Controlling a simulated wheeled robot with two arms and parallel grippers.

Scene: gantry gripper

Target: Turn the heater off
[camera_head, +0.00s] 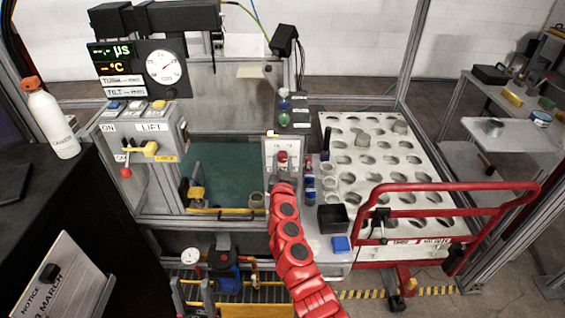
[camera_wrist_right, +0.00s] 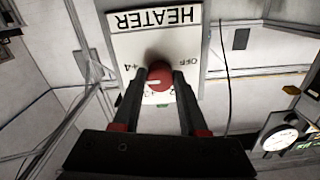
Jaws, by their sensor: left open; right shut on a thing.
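The white heater panel (camera_wrist_right: 155,40) shows upside down in the right wrist view, with HEATER, OFF and several numbers printed on it. Its red round knob (camera_wrist_right: 160,78) has a pale mark on its face; where the mark points is hard to read. My right gripper (camera_wrist_right: 161,82) is shut on the knob, one finger on each side. In the head view the panel (camera_head: 270,147) stands in the middle, and the knob (camera_head: 282,156) shows just beyond my right gripper (camera_head: 282,172). My left gripper is not in view.
A white plate with holes (camera_head: 350,185) and a red rail (camera_head: 455,187) lie to the right. A small black bin (camera_head: 333,219) sits beside my right arm. A box labelled LIFT (camera_head: 150,132) and a round dial (camera_head: 164,67) are at left. A bottle (camera_head: 52,120) stands on the dark bench.

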